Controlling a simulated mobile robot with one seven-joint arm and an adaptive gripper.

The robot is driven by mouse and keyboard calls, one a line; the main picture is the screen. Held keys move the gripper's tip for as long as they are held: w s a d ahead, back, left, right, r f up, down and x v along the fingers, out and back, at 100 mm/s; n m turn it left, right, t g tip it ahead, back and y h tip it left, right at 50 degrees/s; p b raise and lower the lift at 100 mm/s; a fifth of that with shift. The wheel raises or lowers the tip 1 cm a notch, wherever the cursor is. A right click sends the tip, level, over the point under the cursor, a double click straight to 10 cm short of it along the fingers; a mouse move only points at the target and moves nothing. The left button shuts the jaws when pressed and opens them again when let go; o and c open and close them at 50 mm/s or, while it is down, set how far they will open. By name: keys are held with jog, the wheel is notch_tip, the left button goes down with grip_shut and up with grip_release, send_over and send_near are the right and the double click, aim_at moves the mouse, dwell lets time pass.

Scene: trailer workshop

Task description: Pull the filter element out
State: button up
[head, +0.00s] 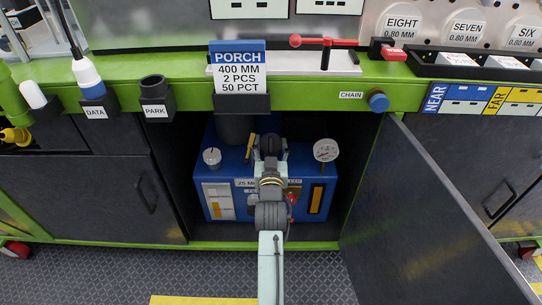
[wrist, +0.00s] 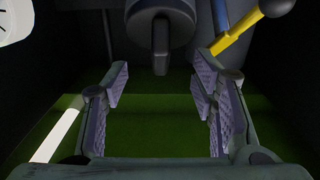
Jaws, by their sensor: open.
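In the wrist view a dark round part with a narrow upright tab (wrist: 160,45) sits at the top middle; it looks like the filter element, though I cannot be sure. My gripper (wrist: 160,88) is open, its two padded fingers wide apart and empty. The tab lies beyond the fingers, roughly centred between them and apart from both. In the head view my arm reaches into the open cabinet over the blue power unit (head: 212,183) and hides the filter area. The fingertips are hidden there.
A pressure gauge (head: 326,150) stands on the unit's right and a yellow lever (head: 250,147) on its left; the lever (wrist: 235,35) is at upper right in the wrist view. The open cabinet door (head: 430,220) bounds the right side. The green bench edge (head: 310,97) runs above.

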jog(key=shift+w, duration=1.45)
